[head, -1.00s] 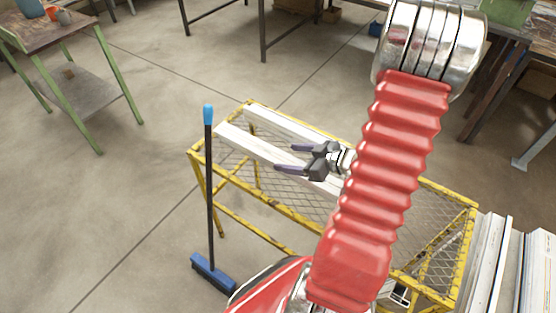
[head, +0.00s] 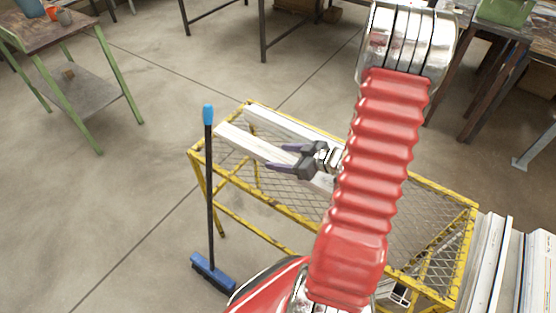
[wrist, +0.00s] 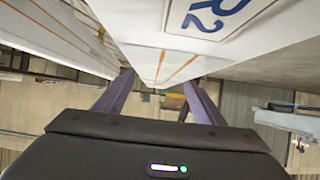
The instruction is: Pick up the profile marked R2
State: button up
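The profile marked R2 (wrist: 195,50) is white, with orange lines and a blue-lettered label, and fills the top middle of the wrist view. Two long white profiles lie on the yellow mesh bench in the head view, a back one (head: 275,119) and a front one (head: 240,138). The label is not readable there. My gripper (head: 275,157) is over the front profile, its dark purple fingers pointing left. In the wrist view my gripper (wrist: 160,82) is open, its fingers apart to either side of the R2 profile's far part. I cannot tell whether they touch it.
Another white profile (wrist: 55,35) runs close on the left in the wrist view. The yellow bench (head: 300,228) has a raised frame edge. A blue broom (head: 209,190) stands at its left. A green-legged table (head: 80,85) is farther left, with open floor between.

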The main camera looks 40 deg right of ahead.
jog(key=c, duration=1.5)
jog(key=shift+r, duration=0.15)
notch_tip(320, 180, up, 10)
dwell(0.3)
dwell(0.5)
